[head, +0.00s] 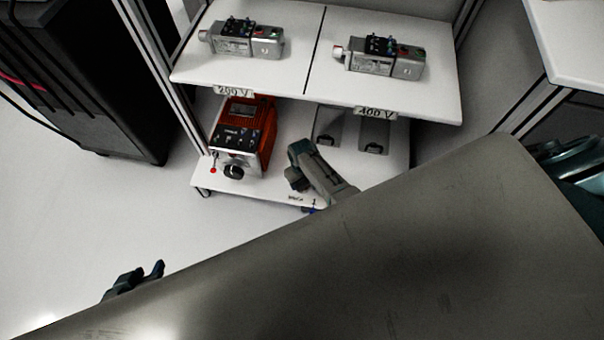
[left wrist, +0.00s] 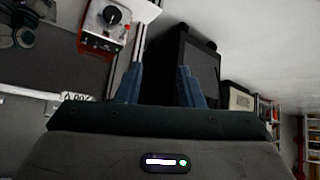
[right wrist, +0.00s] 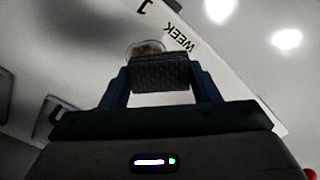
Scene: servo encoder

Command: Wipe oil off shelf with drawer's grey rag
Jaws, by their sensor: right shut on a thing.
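My right gripper (head: 298,184) is low over the front of the lower shelf (head: 272,175). In the right wrist view it is shut on a dark grey rag (right wrist: 160,73), bunched between its fingers. A small brownish oil spot (right wrist: 148,47) with a pale rim shows on the white shelf surface just beyond the rag, partly hidden by it. Whether the rag touches the shelf is unclear. My left gripper (head: 150,272) hangs over the floor at the left; the left wrist view shows its fingers (left wrist: 158,85) apart with nothing between them.
An orange device (head: 240,135) stands on the lower shelf, left of my right gripper. Two grey servo units (head: 243,38) (head: 385,57) sit on the upper shelf (head: 310,60), close above. A black cabinet (head: 110,80) stands at left. The floor (head: 130,220) in front is clear.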

